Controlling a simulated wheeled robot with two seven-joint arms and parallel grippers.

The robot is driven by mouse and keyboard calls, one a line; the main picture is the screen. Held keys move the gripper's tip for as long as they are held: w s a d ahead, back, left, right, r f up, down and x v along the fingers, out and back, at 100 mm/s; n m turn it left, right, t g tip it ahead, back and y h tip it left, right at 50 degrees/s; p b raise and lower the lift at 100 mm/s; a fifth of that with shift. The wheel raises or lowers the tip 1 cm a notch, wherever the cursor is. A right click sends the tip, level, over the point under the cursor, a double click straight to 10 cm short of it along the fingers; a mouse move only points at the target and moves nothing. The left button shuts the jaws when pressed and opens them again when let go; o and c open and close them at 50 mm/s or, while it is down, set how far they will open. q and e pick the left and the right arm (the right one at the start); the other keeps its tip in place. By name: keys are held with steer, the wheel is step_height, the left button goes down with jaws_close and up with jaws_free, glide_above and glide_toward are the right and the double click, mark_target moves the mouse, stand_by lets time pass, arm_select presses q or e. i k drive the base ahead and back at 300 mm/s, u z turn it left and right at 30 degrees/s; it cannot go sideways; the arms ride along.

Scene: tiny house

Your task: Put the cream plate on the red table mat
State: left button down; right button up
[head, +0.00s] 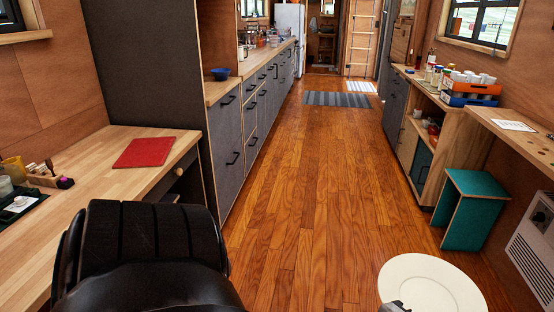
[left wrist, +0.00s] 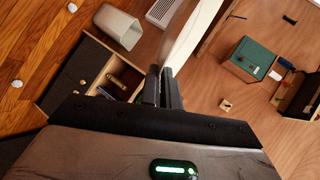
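The red table mat (head: 145,152) lies flat on the wooden desk at the left of the head view. The round cream plate (head: 432,286) is at the bottom right of the head view, above the floor and well away from the mat. My left gripper (left wrist: 163,88) is shut on the plate's rim in the left wrist view, where the plate (left wrist: 190,32) shows nearly edge-on. Only a small grey piece of a gripper (head: 393,306) shows at the plate's lower left edge in the head view. My right gripper is not in view.
A black padded chair (head: 145,255) stands against the front of the desk (head: 95,180), below the mat. A dark tray with small items (head: 20,205) is at the desk's left. A teal stool (head: 470,205) stands at the right. The middle floor is clear.

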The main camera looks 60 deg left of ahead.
mark_target(136, 154)
steer(key=u, duration=0.85)
steer(key=i, duration=1.25)
steer(key=u, duration=1.7)
steer(key=i, duration=2.2)
steer(key=u, duration=1.3)
steer(key=i, duration=0.2)
steer(key=z, duration=0.05)
